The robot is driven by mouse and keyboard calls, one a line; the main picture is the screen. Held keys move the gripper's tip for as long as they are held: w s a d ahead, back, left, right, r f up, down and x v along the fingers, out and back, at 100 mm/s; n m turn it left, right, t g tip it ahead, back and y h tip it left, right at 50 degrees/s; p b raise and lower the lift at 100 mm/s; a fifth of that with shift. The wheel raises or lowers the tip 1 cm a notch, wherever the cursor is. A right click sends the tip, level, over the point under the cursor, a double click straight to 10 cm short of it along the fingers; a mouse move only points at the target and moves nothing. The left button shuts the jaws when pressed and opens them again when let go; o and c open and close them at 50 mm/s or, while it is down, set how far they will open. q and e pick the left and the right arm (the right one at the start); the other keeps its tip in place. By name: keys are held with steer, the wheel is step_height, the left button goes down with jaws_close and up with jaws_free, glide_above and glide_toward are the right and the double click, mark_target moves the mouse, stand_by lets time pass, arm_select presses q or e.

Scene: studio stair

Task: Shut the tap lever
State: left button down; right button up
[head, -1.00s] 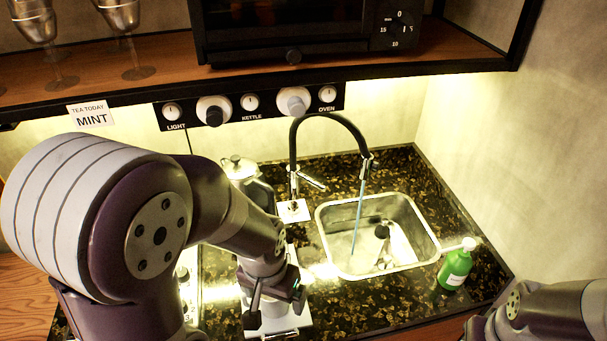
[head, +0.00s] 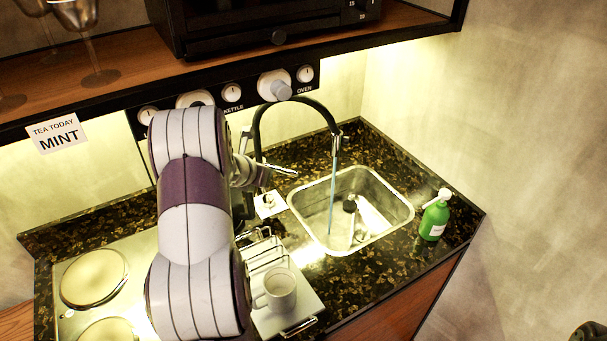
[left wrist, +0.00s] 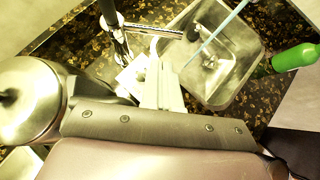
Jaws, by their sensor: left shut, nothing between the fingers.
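The black arched tap (head: 259,130) stands behind the sink, and a blue stream of water (head: 333,190) runs from its spout into the basin. Its chrome lever (head: 284,170) sticks out to the right from the tap body. In the left wrist view the lever (left wrist: 155,30) lies beyond the fingertips of my left gripper (left wrist: 165,68), with the stream (left wrist: 215,38) to the right. The gripper is shut and empty. A gap to the lever shows in the picture, but depth is hard to judge. In the head view my arm mostly hides this gripper.
The steel sink (head: 398,222) has dark and pale items inside. A green soap bottle (head: 434,218) stands to its right. A rack with a mug (head: 280,291) sits in front of the tap. A metal kettle (left wrist: 30,100) is close by my left gripper. The shelf (head: 405,45) overhangs the counter.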

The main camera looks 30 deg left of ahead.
mark_target(277, 169)
arm_select(q)
steer(key=p+x, duration=0.2)
steer(key=x, duration=0.8)
steer(key=shift+w+p, duration=0.2)
steer(key=shift+p, duration=0.1)
steer(key=shift+a, duration=0.1)
